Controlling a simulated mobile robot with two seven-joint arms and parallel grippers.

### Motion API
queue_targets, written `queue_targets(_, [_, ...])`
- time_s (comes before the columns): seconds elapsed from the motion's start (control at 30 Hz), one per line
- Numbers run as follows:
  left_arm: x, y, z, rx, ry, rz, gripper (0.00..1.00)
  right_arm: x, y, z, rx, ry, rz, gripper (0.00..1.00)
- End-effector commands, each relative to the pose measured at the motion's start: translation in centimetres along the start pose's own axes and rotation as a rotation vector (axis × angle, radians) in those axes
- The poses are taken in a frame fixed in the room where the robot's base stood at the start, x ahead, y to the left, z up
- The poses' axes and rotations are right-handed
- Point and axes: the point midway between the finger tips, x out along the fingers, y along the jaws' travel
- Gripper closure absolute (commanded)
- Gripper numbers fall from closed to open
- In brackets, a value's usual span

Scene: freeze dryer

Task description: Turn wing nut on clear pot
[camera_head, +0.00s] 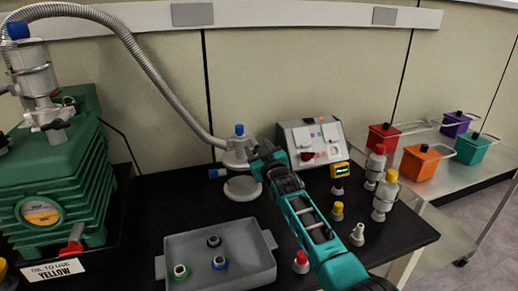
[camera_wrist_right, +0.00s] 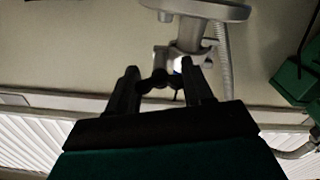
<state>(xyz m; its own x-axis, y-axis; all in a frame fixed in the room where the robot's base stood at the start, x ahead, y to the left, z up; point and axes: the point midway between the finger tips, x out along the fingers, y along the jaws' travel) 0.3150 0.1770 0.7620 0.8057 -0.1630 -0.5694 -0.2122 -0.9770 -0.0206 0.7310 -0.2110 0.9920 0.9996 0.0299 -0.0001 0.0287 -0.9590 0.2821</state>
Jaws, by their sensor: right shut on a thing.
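The pot (camera_head: 236,158) stands at the back of the black bench, with a blue cap on top and a blue part on its left side. It looks silvery grey in the head view, so I cannot tell how clear it is. My right gripper (camera_head: 262,155) is at its right side. In the right wrist view, the fingers (camera_wrist_right: 160,72) are shut on a small dark wing nut (camera_wrist_right: 156,80), beside a bright clamp (camera_wrist_right: 178,58) and metal stem. In the head view the gripper hides the wing nut. My left gripper is not in view.
A ribbed hose (camera_head: 165,85) runs from the green pump (camera_head: 50,180) to the pot. A grey tray (camera_head: 180,248) with capped parts lies in front. A control box (camera_head: 314,140) and several small bottles stand to the right. A side table (camera_head: 440,170) holds coloured boxes.

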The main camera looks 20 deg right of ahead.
Motion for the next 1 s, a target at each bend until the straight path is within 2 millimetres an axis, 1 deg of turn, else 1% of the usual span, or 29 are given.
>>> queue_targets(0.37, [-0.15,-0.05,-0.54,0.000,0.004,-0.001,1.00,0.00,0.00,-0.01,0.360,-0.001,0.000,0.80])
queue_targets(1.0, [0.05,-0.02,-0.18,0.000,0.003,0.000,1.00,0.00,-0.02,0.07,0.968,-0.001,0.000,0.80])
